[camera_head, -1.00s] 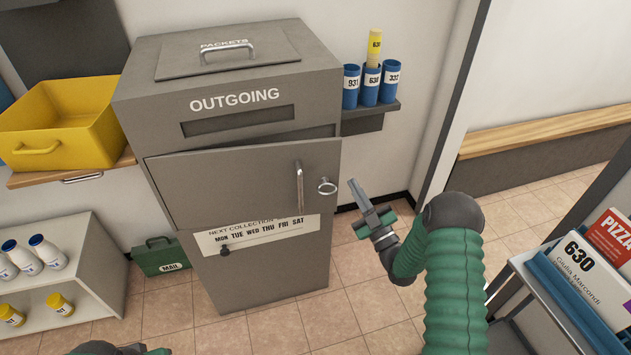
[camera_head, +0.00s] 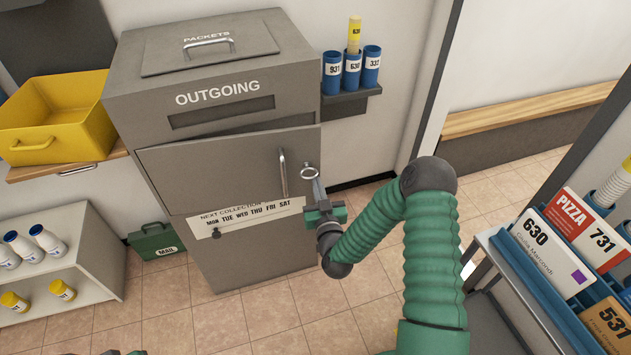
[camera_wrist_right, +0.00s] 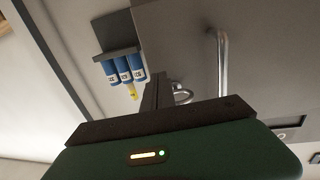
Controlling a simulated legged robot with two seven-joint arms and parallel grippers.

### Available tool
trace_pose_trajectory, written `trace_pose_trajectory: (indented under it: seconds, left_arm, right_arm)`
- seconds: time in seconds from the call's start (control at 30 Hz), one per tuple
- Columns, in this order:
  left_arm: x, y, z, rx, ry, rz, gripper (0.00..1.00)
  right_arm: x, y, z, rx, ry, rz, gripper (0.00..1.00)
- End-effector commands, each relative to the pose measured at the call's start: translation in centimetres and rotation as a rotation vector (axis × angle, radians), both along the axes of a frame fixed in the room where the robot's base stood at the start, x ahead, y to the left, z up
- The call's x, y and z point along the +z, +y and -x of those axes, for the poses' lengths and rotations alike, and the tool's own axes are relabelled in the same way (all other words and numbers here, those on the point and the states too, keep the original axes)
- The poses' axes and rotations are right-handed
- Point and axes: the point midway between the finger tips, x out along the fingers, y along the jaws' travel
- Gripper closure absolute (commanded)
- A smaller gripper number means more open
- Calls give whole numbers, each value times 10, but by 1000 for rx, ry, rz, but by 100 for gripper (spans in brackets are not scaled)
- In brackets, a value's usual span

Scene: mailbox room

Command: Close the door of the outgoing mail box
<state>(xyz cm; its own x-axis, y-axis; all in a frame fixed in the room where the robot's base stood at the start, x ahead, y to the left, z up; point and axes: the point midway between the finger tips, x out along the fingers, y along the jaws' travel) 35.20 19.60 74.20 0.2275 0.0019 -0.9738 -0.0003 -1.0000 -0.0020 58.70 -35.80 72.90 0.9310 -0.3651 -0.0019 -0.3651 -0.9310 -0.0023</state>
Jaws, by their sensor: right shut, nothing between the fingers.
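The grey outgoing mail box (camera_head: 222,103) stands against the wall in the head view. Its door (camera_head: 215,176) is slightly ajar, with a dark gap along its top edge. The door has a vertical bar handle (camera_head: 283,173) and a ring (camera_head: 310,171) near its right edge. My right gripper (camera_head: 317,188) is shut and empty, its fingertips just below the ring; I cannot tell if they touch it. In the right wrist view the door (camera_wrist_right: 265,70), handle (camera_wrist_right: 222,62) and ring (camera_wrist_right: 182,95) show beyond the fingers. Only a bit of my left arm shows at the bottom edge.
A small shelf with blue tubes (camera_head: 351,72) is right of the box. A yellow bin (camera_head: 55,118) and a shelf of bottles (camera_head: 88,250) stand left. A green mail case (camera_head: 156,241) is on the floor. A trolley with parcels (camera_head: 545,270) is at right.

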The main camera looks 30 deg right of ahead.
Motion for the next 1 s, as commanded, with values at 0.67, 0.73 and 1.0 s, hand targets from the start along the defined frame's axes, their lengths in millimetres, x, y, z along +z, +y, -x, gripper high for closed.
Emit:
trace_pose_trajectory:
  seconds: [0.67, 0.73, 1.0]
  left_arm:
    - [-9, 0, 0, 0, 0, 0, 72]
    - [-13, 0, 0, 0, 0, 0, 72]
    - [-28, 0, 0, 0, 0, 0, 72]
  right_arm:
    - [-1, -13, -33, 21, -3, 2, 100]
    - [-2, -19, -46, 50, -6, 4, 100]
    - [-1, -35, -92, 160, -3, 3, 100]
